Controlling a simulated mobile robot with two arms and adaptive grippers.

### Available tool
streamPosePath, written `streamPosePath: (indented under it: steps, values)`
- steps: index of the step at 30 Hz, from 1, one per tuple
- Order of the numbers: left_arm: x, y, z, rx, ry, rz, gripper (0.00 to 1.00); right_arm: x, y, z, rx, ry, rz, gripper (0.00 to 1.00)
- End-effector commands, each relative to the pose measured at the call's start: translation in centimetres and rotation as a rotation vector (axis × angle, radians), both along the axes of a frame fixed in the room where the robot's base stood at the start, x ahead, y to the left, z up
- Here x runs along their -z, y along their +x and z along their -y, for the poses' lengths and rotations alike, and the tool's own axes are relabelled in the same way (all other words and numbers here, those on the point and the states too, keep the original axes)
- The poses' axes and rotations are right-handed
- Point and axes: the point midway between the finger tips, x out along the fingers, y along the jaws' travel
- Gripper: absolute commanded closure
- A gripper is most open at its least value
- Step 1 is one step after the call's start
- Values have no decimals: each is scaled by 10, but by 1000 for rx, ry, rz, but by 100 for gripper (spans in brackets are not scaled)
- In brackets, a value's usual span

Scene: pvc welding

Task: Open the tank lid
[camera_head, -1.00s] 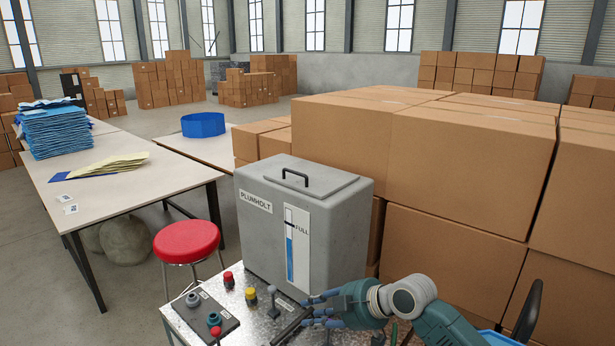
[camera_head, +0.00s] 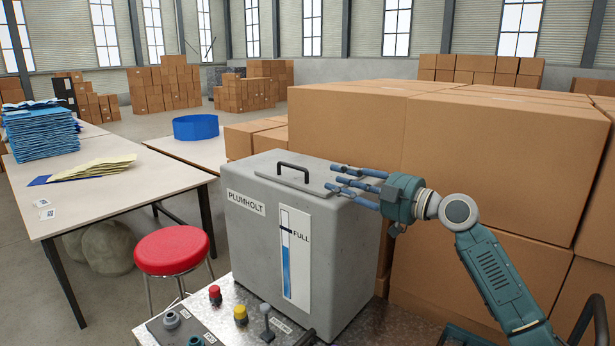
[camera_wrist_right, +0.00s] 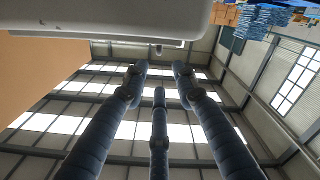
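My left gripper is not in view.
Stacked cardboard boxes (camera_head: 480,150) stand close behind and right of the tank. A control panel with knobs (camera_head: 180,325), a red button (camera_head: 215,294), a yellow button (camera_head: 240,314) and a lever (camera_head: 266,318) lie in front. A red stool (camera_head: 171,249) stands left.

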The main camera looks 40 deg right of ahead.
Motion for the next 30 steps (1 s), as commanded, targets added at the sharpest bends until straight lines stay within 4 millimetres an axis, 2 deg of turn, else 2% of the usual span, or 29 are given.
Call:
streamPosePath:
  steps: [3,6,11,15,21,30]
  values:
    - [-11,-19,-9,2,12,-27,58,-6,17,-2,-1,-1,-2,72]
    - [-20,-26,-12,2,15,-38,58,-7,36,-3,-2,0,-2,72]
    - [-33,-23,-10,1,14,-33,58,-6,67,-6,-2,1,-3,72]
    - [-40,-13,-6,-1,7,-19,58,-5,86,-8,-1,2,0,72]
    - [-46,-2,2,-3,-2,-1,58,-2,100,-9,0,1,-1,72]
    - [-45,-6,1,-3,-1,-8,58,0,102,-9,0,0,-2,72]
